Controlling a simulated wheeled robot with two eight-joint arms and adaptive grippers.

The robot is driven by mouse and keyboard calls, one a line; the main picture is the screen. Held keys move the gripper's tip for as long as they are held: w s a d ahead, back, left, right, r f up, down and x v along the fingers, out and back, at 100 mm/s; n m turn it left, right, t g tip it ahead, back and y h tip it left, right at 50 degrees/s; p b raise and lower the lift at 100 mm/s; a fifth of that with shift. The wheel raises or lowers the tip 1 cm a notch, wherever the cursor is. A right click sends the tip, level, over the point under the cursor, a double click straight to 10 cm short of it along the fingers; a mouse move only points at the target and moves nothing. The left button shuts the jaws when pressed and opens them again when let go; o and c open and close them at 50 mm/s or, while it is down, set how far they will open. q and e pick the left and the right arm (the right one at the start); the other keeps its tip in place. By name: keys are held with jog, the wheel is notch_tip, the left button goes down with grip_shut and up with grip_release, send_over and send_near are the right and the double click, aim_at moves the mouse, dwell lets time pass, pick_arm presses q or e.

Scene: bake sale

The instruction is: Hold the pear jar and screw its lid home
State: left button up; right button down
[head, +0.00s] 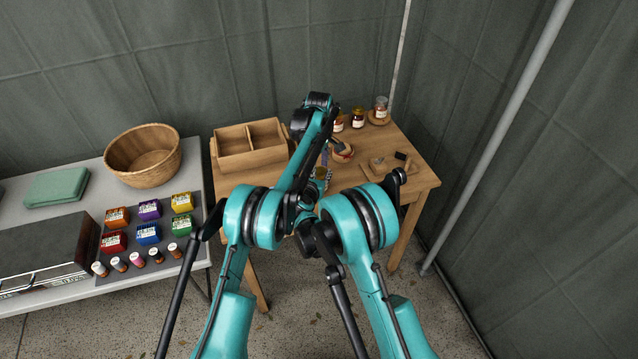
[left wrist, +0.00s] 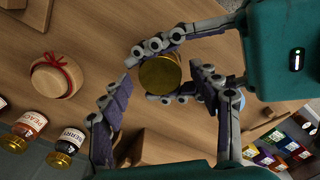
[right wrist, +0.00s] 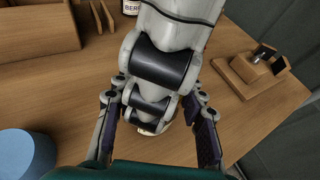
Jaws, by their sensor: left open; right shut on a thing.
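A jar with a round gold lid (left wrist: 160,74) shows from above in the left wrist view. The lid sits over the jar; I cannot tell how far it is seated. The jar's label is hidden, so I cannot read it as pear. My right gripper (left wrist: 172,70) comes in from the upper right, shut around the jar just under the lid. My left gripper (left wrist: 163,102) is open above the lid, one finger on each side, with visible gaps to it. In the right wrist view, my left arm's links cover most of the jar between my right fingers.
Peach (left wrist: 31,124) and berry (left wrist: 70,142) jars stand near a tan round item with red ribbon (left wrist: 57,78). A wooden block fixture (right wrist: 240,76) lies at the right. A divided wooden box (head: 248,154) and blue cylinder (right wrist: 24,155) are left.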

pick_arm(q)
jog(key=shift+r, duration=2.25)
jog(key=shift+r, duration=0.1)
jog(key=shift+c, duration=0.4)
notch_tip(320, 180, up, 3)
jog(key=shift+r, duration=0.15)
jog(key=shift+f, duration=4)
